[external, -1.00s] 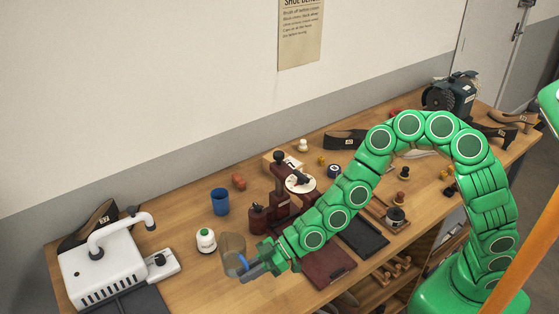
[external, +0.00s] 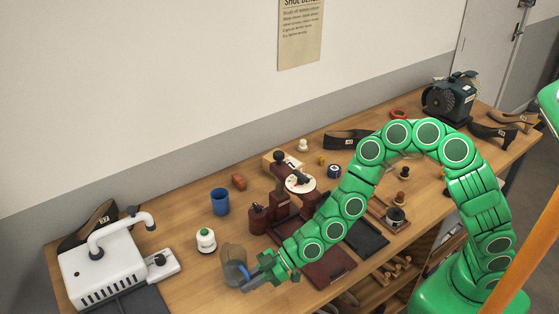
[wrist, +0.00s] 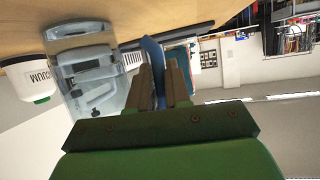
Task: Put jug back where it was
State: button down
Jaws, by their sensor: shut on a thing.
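The jug (external: 233,258) is a clear grey vessel with a blue handle, at the front left of the bench in the external view. My gripper (external: 254,276) is shut on its handle, on the jug's right side. In the wrist view my gripper (wrist: 162,80) has the blue handle between its fingers, and the clear jug body (wrist: 92,80) shows to the left. The jug looks roughly upright in the external view. I cannot tell whether its base touches the bench.
A white bottle with a green cap (external: 206,240) stands just behind and left of the jug. A blue cup (external: 220,201) is farther back. A white machine (external: 105,270) stands at the left. Dark red bottles (external: 258,220) stand behind my gripper. Bare bench (external: 190,280) lies left of the jug.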

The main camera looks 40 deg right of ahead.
jog(key=c, duration=1.1)
grip_release()
jog(key=shift+r, duration=0.1)
jog(key=shift+v, duration=6)
